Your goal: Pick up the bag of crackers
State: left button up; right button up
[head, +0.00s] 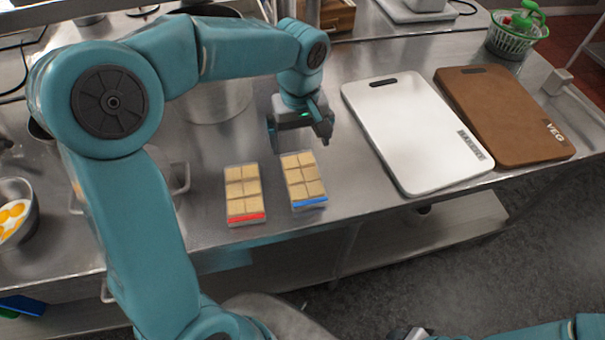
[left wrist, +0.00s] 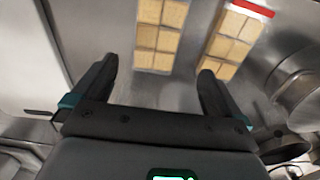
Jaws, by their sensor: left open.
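Two clear packs of square crackers lie side by side on the steel counter. The left pack (head: 243,195) has a red band at its near end; the right pack (head: 304,180) has a blue band. My left gripper (head: 300,130) is open and empty, just beyond the far end of the blue-banded pack. In the left wrist view, the open fingers (left wrist: 157,66) point toward the blue-banded pack (left wrist: 158,38), whose band is out of frame. The red-banded pack (left wrist: 235,35) lies to its right. A small part of my right arm shows at the bottom right; its jaws are unclear.
A white cutting board (head: 415,130) and a brown VEG board (head: 505,115) lie right of the packs. A metal pot (head: 215,102) stands behind my left arm. A bowl of eggs (head: 15,215) is at far left. The counter's front edge (head: 350,222) is near the packs.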

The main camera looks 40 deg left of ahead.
pick_arm(q)
send_over(303, 176)
notch_tip(303, 176, down, 6)
jog(key=shift+w+a+r, duration=0.15)
jog(key=shift+r, duration=0.05)
jog(key=shift+s+f, duration=0.25)
jog(key=shift+f, duration=0.2)
jog(key=f, duration=0.2)
jog(key=f+p, duration=0.1)
jog(key=f, duration=0.1)
jog(key=shift+w+f, duration=0.2)
jog(key=shift+f, duration=0.2)
jog(key=shift+s+f, duration=0.15)
jog(key=shift+f, duration=0.05)
jog(key=c, duration=0.8)
